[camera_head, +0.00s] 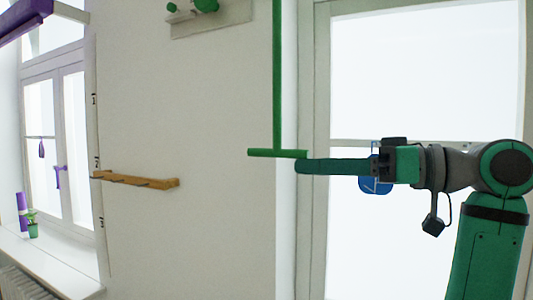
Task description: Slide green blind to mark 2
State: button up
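A thin green vertical rod (277,75) comes down from the top edge and ends in a green crossbar (265,153), like an upside-down T. It hangs in front of the right window's left frame; I cannot tell whether it belongs to the green blind. No green blind cloth shows. My gripper (300,166) reaches in from the right, its tip just below the crossbar's right end. I cannot tell whether they touch. It is seen side-on, one finger shape showing. Small dark marks (98,161) run down the wall edge beside the left window; their numbers are too small to read.
A wooden rack (135,180) sticks out from the wall. A purple blind roll (25,15) is above the left window. The sill (60,262) holds a purple cylinder (22,211) and a small potted plant (32,228). A blue piece (376,186) shows behind my gripper.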

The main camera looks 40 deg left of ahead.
aim_at(273, 152)
jog(key=shift+y, duration=0.3)
jog(key=s+a, duration=0.1)
jog(key=a, duration=0.1)
jog(key=s+a+r, duration=0.1)
jog(key=a, duration=0.1)
jog(key=s+a+r, duration=0.1)
jog(key=a, duration=0.1)
jog(key=shift+a+r, duration=0.25)
jog(key=shift+a, duration=0.15)
jog(key=shift+x, duration=1.15)
jog(key=shift+w+f, duration=0.15)
grip_shut()
